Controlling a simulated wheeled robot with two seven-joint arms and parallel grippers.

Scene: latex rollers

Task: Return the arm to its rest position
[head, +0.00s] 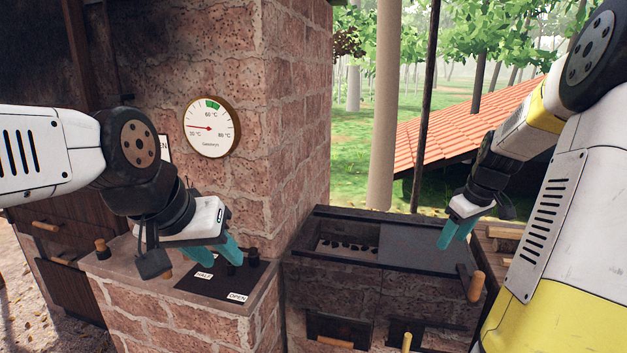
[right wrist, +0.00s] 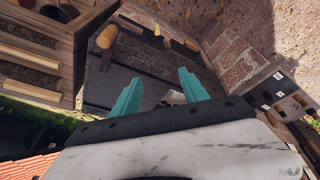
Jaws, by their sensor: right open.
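My right arm reaches in from the right in the head view, and its gripper (head: 455,236) hangs above the right end of the dark-lidded brick firebox (head: 420,250). In the right wrist view its two teal fingers (right wrist: 158,95) stand apart with nothing between them. My left gripper (head: 222,252) is at the black control panel (head: 207,285) on the brick ledge, its teal fingers close to the dark knobs (head: 252,258). Whether those fingers hold a knob cannot be made out.
A round temperature gauge (head: 211,127) is on the brick wall above the panel. A wooden handle (head: 476,287) sticks out at the firebox's right front. A wooden rack (right wrist: 38,50) shows in the right wrist view. A tiled roof (head: 470,125) lies behind.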

